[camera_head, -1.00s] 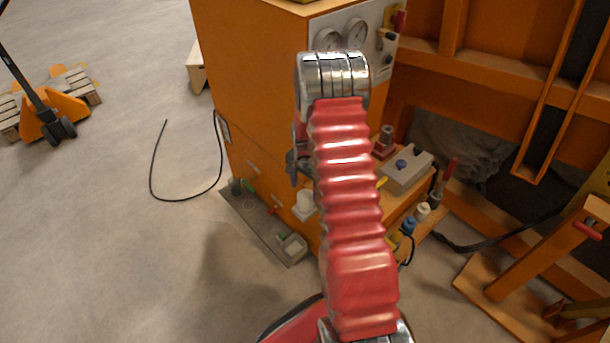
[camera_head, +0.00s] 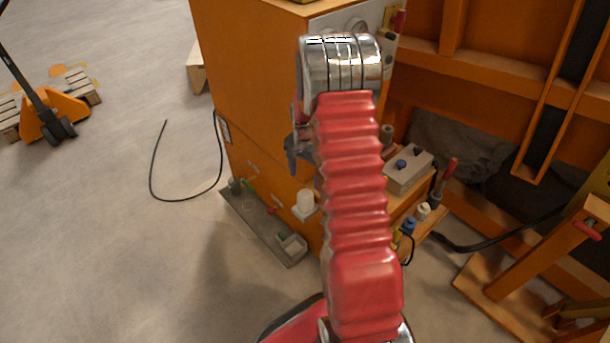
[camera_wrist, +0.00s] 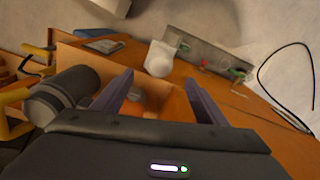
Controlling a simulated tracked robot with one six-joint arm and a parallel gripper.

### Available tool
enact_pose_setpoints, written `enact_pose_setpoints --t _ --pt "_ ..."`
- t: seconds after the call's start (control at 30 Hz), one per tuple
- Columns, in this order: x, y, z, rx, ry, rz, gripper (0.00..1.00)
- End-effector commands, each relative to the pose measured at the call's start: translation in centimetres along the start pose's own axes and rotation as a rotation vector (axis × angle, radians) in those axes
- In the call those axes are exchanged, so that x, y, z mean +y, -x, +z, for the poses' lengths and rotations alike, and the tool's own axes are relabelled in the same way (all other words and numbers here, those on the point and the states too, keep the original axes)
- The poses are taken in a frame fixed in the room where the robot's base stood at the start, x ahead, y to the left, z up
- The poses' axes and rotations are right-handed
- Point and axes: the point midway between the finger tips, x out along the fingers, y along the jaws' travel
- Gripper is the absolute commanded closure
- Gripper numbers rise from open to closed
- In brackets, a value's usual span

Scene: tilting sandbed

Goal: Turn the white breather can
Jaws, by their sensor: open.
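The white breather can (camera_head: 305,201) stands out from the low front of the orange cabinet, just left of my red arm. It also shows in the wrist view (camera_wrist: 160,60), top centre, as a white cylinder with its round end toward me. My gripper (camera_wrist: 158,78) is open and empty, and its two dark fingers point toward the can. The can appears beyond the fingertips, between their lines, with a gap. In the head view, only a dark part of my gripper (camera_head: 292,160) shows beside the arm, above and left of the can.
A grey tray (camera_head: 245,222) with small items lies along the cabinet foot (camera_head: 243,100). A wooden shelf with a grey box (camera_head: 408,171) and bottles is right of my arm. A black cable (camera_head: 152,175) lies on open floor at left.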

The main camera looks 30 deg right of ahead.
Motion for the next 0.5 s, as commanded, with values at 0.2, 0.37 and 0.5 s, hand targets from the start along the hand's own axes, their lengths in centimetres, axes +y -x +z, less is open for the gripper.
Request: enact_pose_setpoints --t 0.2,0.37,0.5 --pt "0.0 1.9 -0.3 0.001 -0.024 -0.001 0.33" --pt "0.1 2.0 -0.2 -0.002 -0.027 0.002 0.33" --pt "0.1 2.0 -0.2 -0.001 -0.027 0.001 0.33"
